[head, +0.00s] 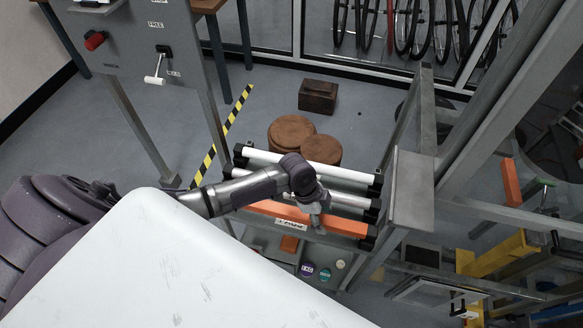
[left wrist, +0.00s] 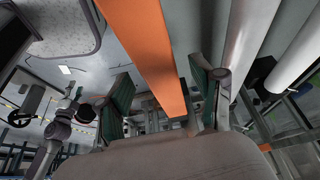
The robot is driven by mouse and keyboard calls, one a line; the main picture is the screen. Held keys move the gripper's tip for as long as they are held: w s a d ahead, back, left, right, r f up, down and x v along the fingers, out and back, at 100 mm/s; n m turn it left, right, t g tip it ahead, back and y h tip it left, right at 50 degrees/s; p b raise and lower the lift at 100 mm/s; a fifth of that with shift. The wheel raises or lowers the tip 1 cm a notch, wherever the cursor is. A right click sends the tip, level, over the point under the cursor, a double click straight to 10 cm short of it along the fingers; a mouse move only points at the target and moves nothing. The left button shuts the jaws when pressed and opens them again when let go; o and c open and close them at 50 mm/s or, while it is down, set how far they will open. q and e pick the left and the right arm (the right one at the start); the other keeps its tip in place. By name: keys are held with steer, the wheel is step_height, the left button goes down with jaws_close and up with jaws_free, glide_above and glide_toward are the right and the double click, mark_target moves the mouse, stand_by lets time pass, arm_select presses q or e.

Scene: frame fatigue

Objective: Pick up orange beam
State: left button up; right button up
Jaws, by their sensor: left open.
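The orange beam (head: 345,225) lies lengthwise in a metal rack, below two pale tubes, with a white label on its front. My left gripper (head: 316,221) is over the middle of the beam and hides part of it. In the left wrist view the beam (left wrist: 150,45) runs from the top edge down between the two green-padded fingers of the left gripper (left wrist: 163,78). The fingers are apart, one on each side of it, and I see gaps; I cannot tell whether either touches.
Pale tubes (head: 260,155) lie just above and behind the beam. A grey metal post (head: 408,190) stands at the rack's right end. Brown round stools (head: 291,131) and a brown box (head: 318,96) stand behind. A control panel on legs (head: 140,45) is at upper left.

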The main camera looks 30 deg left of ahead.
arm_select(q)
steer(key=shift+x, duration=1)
steer(key=shift+c, duration=0.2)
jaws_close()
steer(key=shift+w+r, duration=0.15)
steer(key=shift+r, duration=0.05)
